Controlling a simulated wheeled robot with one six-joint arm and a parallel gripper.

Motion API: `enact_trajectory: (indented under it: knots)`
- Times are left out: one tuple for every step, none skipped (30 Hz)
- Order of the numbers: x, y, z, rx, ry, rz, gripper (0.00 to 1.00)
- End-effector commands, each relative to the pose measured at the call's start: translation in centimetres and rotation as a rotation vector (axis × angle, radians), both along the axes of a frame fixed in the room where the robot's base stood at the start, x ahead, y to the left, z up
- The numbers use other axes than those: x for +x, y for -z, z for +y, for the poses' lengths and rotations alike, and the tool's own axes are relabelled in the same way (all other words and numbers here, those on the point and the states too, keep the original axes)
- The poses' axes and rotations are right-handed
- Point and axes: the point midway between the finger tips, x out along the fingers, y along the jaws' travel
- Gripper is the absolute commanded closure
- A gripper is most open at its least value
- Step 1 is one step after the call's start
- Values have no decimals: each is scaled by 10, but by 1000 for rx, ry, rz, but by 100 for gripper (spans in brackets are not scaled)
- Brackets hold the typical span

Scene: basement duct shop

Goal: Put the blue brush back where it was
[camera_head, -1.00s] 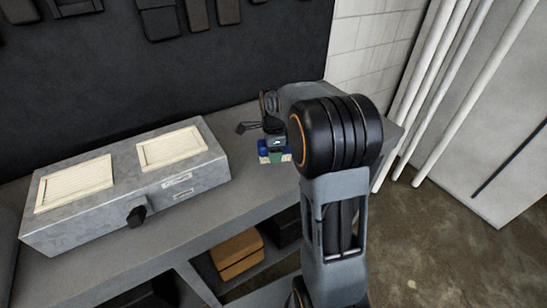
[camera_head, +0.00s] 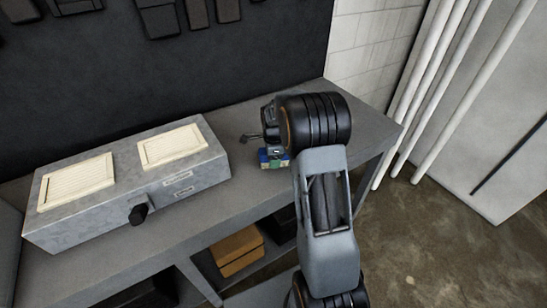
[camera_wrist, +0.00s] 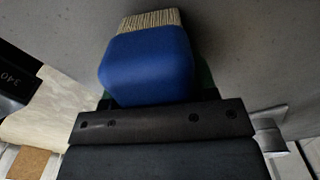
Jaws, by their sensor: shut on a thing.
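The blue brush (camera_wrist: 148,62) fills the upper middle of the wrist view, its pale bristles pointing to the top of the picture. My gripper (camera_wrist: 155,112) is shut on it. A green sliver shows beside the blue body. In the head view the brush (camera_head: 263,157) is a small blue block with a pale lower edge and a green patch, under my gripper (camera_head: 274,153). It is over the right part of the grey bench (camera_head: 232,190). My arm hides part of it there. I cannot tell whether the brush touches the bench top.
A grey metal box (camera_head: 125,185) with two cream panels and a black knob (camera_head: 139,215) stands on the bench, left of my gripper. An orange-brown box (camera_head: 236,250) sits on the shelf below. White pipes (camera_head: 440,90) lean at the right. Bench top between box and gripper is clear.

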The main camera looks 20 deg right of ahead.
Motion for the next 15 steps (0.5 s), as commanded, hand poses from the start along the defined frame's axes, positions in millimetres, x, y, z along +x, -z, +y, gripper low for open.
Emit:
enact_trajectory:
  knots:
    - [0, 0, 0, 0, 0, -1, 73]
    - [0, 0, 0, 0, 0, -1, 73]
    - [0, 0, 0, 0, 0, -1, 73]
    - [0, 1, 0, 0, 0, -1, 73]
    - [0, 2, 0, 0, 0, -1, 73]
    - [0, 3, 0, 0, 0, -1, 73]
    - [0, 4, 0, 0, 0, 0, 73]
    - [0, 3, 0, 0, 0, 0, 44]
    - [0, 3, 0, 0, 0, 0, 40]
    - [0, 3, 0, 0, 0, 0, 38]
    - [0, 3, 0, 0, 0, 0, 35]
    - [0, 3, 0, 0, 0, 0, 31]
    - [0, 3, 0, 0, 0, 0, 28]
    - [0, 3, 0, 0, 0, 0, 25]
    - [0, 3, 0, 0, 0, 0, 22]
